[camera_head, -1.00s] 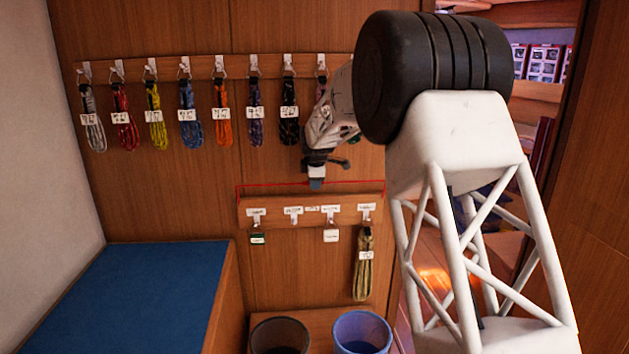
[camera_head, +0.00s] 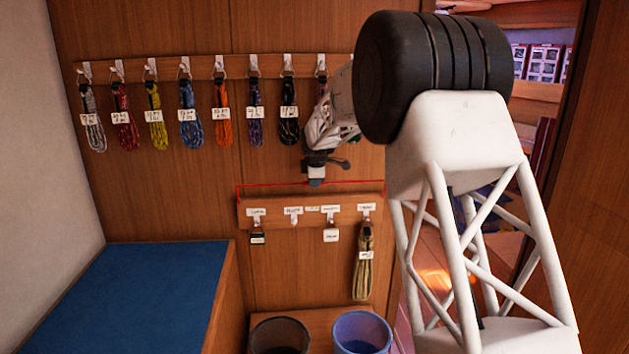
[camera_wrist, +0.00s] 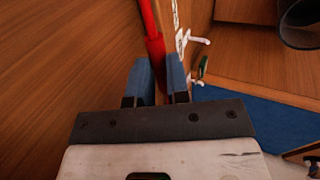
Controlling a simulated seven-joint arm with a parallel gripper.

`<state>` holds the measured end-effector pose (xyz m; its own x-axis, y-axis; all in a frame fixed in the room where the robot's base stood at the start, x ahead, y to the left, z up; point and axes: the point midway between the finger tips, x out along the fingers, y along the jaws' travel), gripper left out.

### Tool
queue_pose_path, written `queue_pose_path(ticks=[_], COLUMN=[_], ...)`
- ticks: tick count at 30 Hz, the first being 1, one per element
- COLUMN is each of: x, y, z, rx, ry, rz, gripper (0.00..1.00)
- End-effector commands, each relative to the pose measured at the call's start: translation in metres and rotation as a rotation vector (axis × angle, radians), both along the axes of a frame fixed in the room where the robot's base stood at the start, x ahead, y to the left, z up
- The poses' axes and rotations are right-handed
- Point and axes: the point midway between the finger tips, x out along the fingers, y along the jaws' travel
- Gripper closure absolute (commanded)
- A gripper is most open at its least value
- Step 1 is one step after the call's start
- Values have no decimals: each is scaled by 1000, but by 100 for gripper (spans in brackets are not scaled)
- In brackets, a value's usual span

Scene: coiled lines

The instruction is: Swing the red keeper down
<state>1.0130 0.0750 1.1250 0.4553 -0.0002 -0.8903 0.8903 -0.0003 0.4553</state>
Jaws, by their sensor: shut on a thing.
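The red keeper (camera_head: 265,185) is a thin red bar running sideways just above the lower wooden hook rail (camera_head: 245,213), with short ends reaching down at the rail's two sides. My gripper (camera_head: 316,181) is at the middle of the keeper in the head view. In the wrist view the keeper (camera_wrist: 152,42) shows as a red rod with a thicker red sleeve, running in between the blue fingertips of my gripper (camera_wrist: 161,80). The fingers are shut on it; the exact contact is partly hidden by the fingers.
Coiled lines, such as an orange coil (camera_head: 222,120), hang from the upper rail (camera_head: 200,66). A tan coil (camera_head: 363,265) hangs at the lower rail's right. A dark bucket (camera_head: 280,334) and a blue bucket (camera_head: 361,331) stand below. A blue-topped bench (camera_head: 130,295) is at left.

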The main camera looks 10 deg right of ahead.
Motion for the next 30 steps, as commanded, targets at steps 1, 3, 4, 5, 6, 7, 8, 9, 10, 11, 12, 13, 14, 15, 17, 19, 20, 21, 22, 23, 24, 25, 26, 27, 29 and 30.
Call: queue_pose_path(ticks=[1,3,4,5,6,7,8,9,10,11,12,13,14,15,17,19,20,21,22,23,24,25,26,27,29,30], x=[-1,-2,-3,-3,-4,-6,-7,-8,-9,-10,-12,-13,-14,-16,-18,-20,-21,-22,-23,-24,-26,-26,-27,-28,-30,-32], y=[0,0,0,0,0,0,0,0,0,0,0,0,0,0,0,0,0,0,0,0,0,0,0,0,0,0], z=[0,-1,-1,-1,-1,-1,-2,-3,-3,-4,-5,-5,-5,-7,-8,-9,-10,-11,-12,-12,-13,-13,-14,-15,-17,-18], rx=[0,0,0,0,0,0,1,0,1,0,0,0,0,1,-1,0,1,-1,-1,1,-1,-1,-1,-1,0,0], ry=[-5,-16,-21,-28,-39,-47,-57,-70,-81,-92,-110,-121,-134,-149,-172,-199,-209,-224,-234,-245,-259,-259,-258,-258,-257,-257], rz=[0,0,0,0,-1,-1,0,0,0,1,1,1,0,0,1,0,0,1,1,0,2,1,1,1,0,0], gripper=[100,100,100,100,100,100,100,100,100,100,100,100,100,100,100,100,100,100,100,100,100,100,100,100,100,100])
